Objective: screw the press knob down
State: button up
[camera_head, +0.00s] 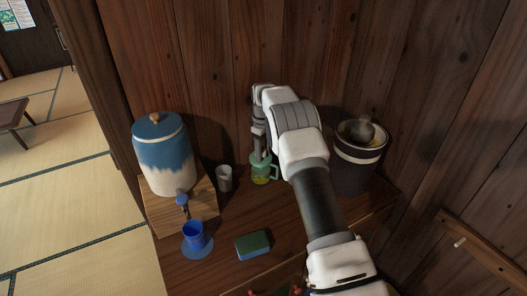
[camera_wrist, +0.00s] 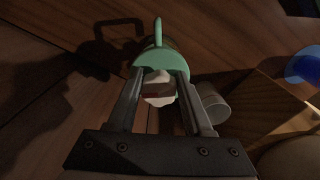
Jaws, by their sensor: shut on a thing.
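The small press (camera_head: 264,174) stands on the wooden top against the back wall, with a green upper part, a side handle and yellowish contents low down. In the wrist view its green rim (camera_wrist: 160,62) and handle lie just beyond the fingertips. My gripper (camera_head: 260,154) comes down on it from above. In the wrist view my gripper (camera_wrist: 163,78) has a finger on each side of a cream-white press knob (camera_wrist: 158,88) with a brownish mark, and is shut on it. The fingers hide the knob's sides. How far down it sits cannot be told.
A grey cup (camera_head: 224,178) stands close left of the press. A blue-and-white dispenser (camera_head: 165,158) sits on a wooden box, with a blue cup (camera_head: 194,232) below. A dark bucket (camera_head: 356,170) is right of my arm. A green-and-blue sponge (camera_head: 253,244) lies in front.

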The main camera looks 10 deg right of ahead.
aim_at(264, 151)
jog(key=shift+s+f, duration=0.25)
jog(key=shift+f, duration=0.45)
jog(key=o, duration=1)
jog(key=shift+d, duration=0.1)
jog(key=shift+w+r+p, duration=0.2)
jog(key=shift+r+p, duration=2.4)
jog(key=shift+r, duration=2.15)
